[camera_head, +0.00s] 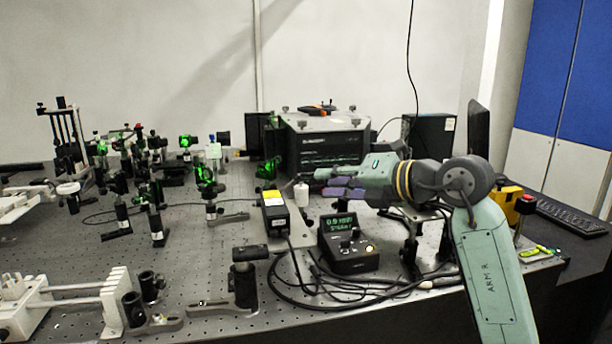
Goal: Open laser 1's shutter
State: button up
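A black box-shaped module (274,214) with a yellow label on top stands mid-bench; it looks like a laser head, but I cannot read whether it is laser 1. I cannot make out a shutter on it. A black control unit (350,260) with a lit green display, knobs and a glowing yellow button stands to its right. My gripper (334,183) reaches in from the right, above and behind the control unit, pointing left.
A large black instrument (325,146) stands behind my gripper, and a small white bottle (301,194) stands left of it. Black cables (318,302) loop across the front. Several optic mounts (211,205) fill the left, some lit green. A post mount (245,283) stands in front.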

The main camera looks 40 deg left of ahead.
aim_at(293, 181)
jog(key=p+x, duration=0.1)
jog(key=x, duration=0.3)
jog(key=p+x, duration=0.1)
jog(key=x, duration=0.4)
jog(key=shift+s+a+p, duration=0.2)
jog(key=shift+a+p, duration=0.1)
jog(key=shift+a, duration=0.05)
jog(key=shift+w+a+f, duration=0.1)
jog(key=shift+a+f, duration=0.1)
jog(key=shift+a, duration=0.3)
jog(key=shift+c, duration=0.6)
grip_shut()
